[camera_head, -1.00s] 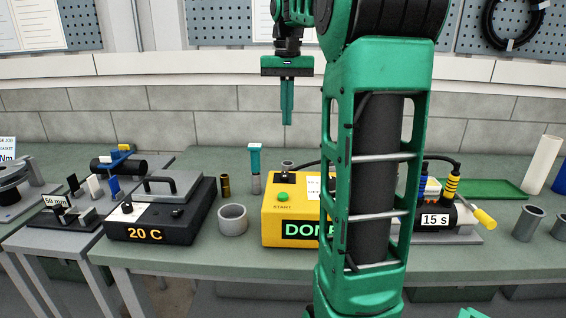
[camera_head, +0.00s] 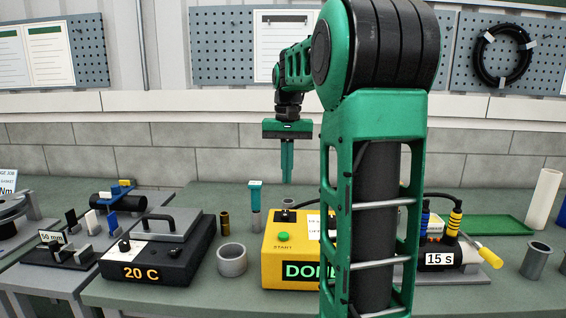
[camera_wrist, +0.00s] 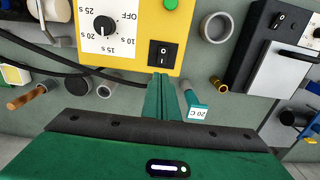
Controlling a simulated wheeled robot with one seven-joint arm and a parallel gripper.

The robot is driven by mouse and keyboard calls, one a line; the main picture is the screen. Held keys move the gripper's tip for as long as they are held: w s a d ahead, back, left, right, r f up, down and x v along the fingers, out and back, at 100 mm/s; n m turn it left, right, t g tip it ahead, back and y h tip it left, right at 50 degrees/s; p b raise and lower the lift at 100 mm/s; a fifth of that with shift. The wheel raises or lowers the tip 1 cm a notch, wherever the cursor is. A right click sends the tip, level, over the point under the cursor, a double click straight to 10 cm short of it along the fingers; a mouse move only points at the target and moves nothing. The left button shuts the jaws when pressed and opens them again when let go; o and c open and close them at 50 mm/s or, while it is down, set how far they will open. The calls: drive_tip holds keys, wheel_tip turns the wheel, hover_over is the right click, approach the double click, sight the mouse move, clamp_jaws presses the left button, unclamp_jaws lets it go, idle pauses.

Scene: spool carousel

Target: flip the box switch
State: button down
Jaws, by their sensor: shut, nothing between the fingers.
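The yellow box (camera_head: 270,262) stands on the bench with a green START button (camera_head: 284,237) and a partly hidden display that appears to read DONE. Its black rocker switch (camera_wrist: 159,53) sits near the box edge in the wrist view, beside a dial (camera_wrist: 104,25) marked in seconds. My gripper (camera_head: 287,181) is shut and empty, pointing down above the back of the box in the head view. In the wrist view my gripper's fingertips (camera_wrist: 161,77) appear just below the switch; I cannot tell their height above it. My arm hides the box's right side.
A black 20 C box (camera_head: 150,270) with its own rocker switch (camera_wrist: 278,20) stands left. A grey ring (camera_head: 232,262) and a teal-topped post (camera_head: 255,205) stand close to the yellow box. Cables and a 15 s unit (camera_head: 440,258) are right.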

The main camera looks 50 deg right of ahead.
sight(285, 214)
wheel_tip(285, 214, down, 8)
drive_tip(key=shift+f, duration=0.15)
idle(0.5)
